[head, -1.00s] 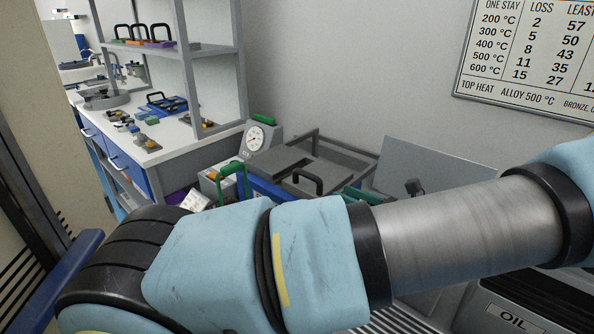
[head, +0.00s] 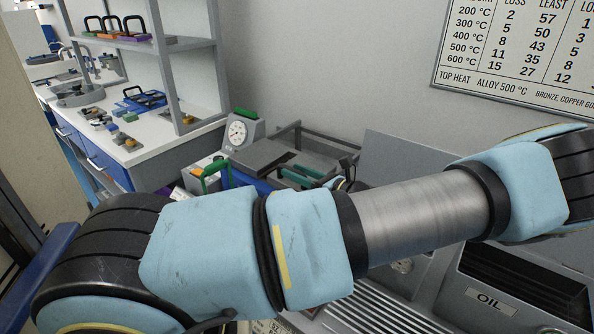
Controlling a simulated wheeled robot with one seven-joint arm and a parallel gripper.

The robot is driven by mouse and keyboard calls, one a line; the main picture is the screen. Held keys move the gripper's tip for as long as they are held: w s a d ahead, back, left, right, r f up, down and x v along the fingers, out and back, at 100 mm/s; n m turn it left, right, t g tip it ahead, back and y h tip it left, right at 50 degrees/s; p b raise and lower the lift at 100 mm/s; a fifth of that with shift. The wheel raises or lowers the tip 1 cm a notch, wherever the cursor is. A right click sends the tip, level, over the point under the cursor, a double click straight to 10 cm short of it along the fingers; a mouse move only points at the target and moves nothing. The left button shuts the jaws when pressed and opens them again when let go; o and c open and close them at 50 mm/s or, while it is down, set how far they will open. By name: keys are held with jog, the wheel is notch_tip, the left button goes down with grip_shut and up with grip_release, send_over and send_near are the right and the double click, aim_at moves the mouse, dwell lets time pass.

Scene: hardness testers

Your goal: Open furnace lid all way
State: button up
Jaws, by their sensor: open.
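A flat grey panel (head: 398,152) stands tilted up against the back wall, behind my arm. It looks like the furnace lid, raised, but I cannot be sure or tell its full angle. My arm crosses in front and covers its lower edge, hinge and whatever lies below it. My gripper cannot be made out; the far end of my arm runs out at the right edge. No contact between gripper and lid can be seen.
A grey tray (head: 262,153), a dial gauge (head: 238,132) and a green handle (head: 216,170) sit left of the panel. A workbench (head: 150,150) with shelves stands at the left. A temperature chart (head: 520,60) hangs on the wall.

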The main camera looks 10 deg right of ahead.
jog(key=shift+c, duration=0.4)
grip_shut()
dwell(1.0)
